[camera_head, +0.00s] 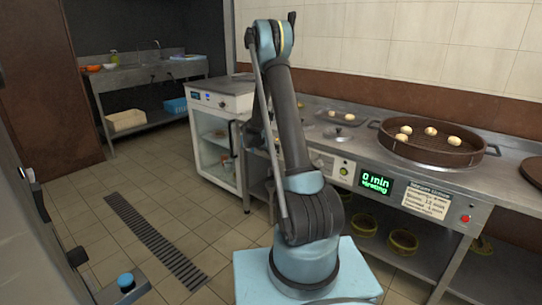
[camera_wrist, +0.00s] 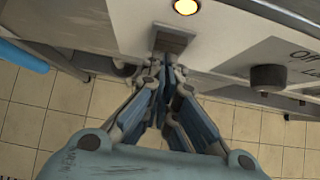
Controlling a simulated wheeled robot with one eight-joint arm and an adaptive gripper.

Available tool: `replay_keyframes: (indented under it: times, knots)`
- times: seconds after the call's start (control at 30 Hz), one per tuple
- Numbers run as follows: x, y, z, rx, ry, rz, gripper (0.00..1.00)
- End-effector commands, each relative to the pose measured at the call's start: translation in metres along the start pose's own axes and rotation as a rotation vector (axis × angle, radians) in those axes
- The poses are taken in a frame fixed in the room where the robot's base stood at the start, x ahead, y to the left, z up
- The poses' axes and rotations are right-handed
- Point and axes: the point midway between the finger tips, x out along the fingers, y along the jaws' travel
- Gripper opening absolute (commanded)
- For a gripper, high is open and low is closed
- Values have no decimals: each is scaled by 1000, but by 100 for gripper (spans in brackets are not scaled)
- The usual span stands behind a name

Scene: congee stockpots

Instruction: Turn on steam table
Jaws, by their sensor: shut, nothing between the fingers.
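The steam table (camera_head: 365,150) is a long steel counter on the right in the head view, with a round brown steamer tray (camera_head: 430,147) on it. Its front has a lit green display (camera_head: 374,181) with "0 min" and a second line, and a red button (camera_head: 465,218). In the wrist view, my gripper (camera_wrist: 160,68) is shut and empty, its tips at a grey rectangular block (camera_wrist: 173,40) on a pale panel. I cannot tell whether they touch. A glowing yellow light (camera_wrist: 186,6) sits above the block. A dark knob (camera_wrist: 268,78) is right of it, near "Off" lettering.
A white glass-door cabinet (camera_head: 217,140) stands left of the steam table. Several pale buns lie in the steamer tray, and bowls (camera_head: 403,241) sit on the lower shelf. A sink counter (camera_head: 150,72) is at the back left. The tiled floor with a drain grate (camera_head: 155,243) is clear.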

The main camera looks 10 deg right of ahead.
Motion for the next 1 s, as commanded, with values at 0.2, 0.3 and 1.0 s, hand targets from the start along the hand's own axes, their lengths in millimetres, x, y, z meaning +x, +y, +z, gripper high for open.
replay_keyframes:
  times: [0.2, 0.3, 1.0]
  knots:
    - [-6, 0, 9, 0, -6, -1, 0]
    - [-6, 0, 11, 0, -6, -2, 0]
    - [-46, 6, -13, -1, -2, -1, 0]
